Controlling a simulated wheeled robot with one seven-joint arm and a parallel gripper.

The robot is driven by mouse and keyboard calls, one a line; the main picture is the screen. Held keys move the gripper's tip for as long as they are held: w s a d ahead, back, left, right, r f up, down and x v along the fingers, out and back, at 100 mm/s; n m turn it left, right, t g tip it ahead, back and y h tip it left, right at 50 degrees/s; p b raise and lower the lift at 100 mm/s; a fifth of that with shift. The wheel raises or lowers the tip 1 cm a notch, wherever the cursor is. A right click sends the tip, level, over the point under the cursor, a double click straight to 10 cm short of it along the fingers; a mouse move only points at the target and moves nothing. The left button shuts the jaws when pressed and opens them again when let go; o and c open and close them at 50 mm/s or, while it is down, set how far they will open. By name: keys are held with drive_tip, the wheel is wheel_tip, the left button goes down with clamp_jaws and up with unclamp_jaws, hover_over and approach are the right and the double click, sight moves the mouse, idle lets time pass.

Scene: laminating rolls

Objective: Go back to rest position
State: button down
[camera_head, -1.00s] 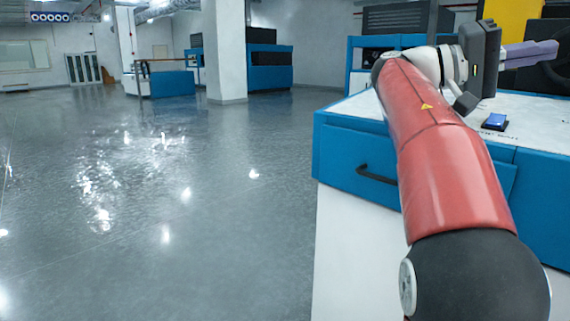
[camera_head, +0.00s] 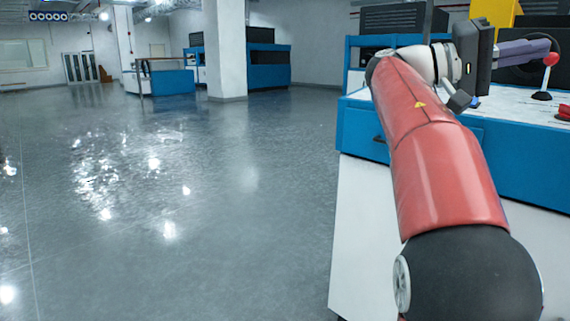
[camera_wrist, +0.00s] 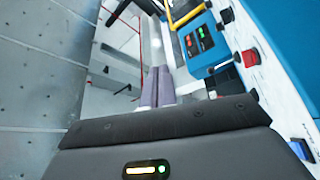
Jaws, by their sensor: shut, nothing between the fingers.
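My gripper (camera_head: 548,50) is at the upper right of the head view, at the end of my raised red arm. Its purple-grey fingers point right, above the machine's white top. In the wrist view the two fingers (camera_wrist: 156,86) lie side by side, closed together with nothing between them. The blue and white machine (camera_head: 520,165) stands under my arm at the right. A joystick with a red ball (camera_head: 550,60) stands on its top, close to the fingertips in the picture; the gap between them cannot be told.
Red and blue buttons (camera_wrist: 249,58) and a green-and-red lit panel (camera_wrist: 200,38) are on the machine in the wrist view. A white column (camera_head: 227,60) and more blue machines (camera_head: 270,66) stand farther back. The grey floor (camera_head: 180,220) at left is open.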

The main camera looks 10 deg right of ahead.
drive_tip(key=s+a+f+n+t+y+p, duration=0.1)
drive_tip(key=a+f+n+t+y+p, duration=0.1)
drive_tip(key=f+n+t+y, duration=0.5)
drive_tip(key=s+a+f+n+t+y+p, duration=0.15)
drive_tip(key=f+t, duration=0.25)
drive_tip(key=f, duration=0.7)
drive_tip(key=s+a+f+n+t+y+p, duration=0.1)
drive_tip(key=s+a+f+y+p, duration=0.1)
drive_tip(key=s+a+f+y, duration=0.3)
drive_tip(key=s+a+f+n+t+y+p, duration=0.1)
drive_tip(key=s+a+f+y, duration=0.4)
drive_tip(key=a+f, duration=0.9)
drive_tip(key=a+t, duration=0.1)
drive_tip(key=a, duration=0.2)
drive_tip(key=shift+a+f+t+p, duration=0.2)
drive_tip(key=shift+a+t+p, duration=0.05)
drive_tip(key=shift+t+p, duration=0.1)
drive_tip(key=shift+d, duration=0.15)
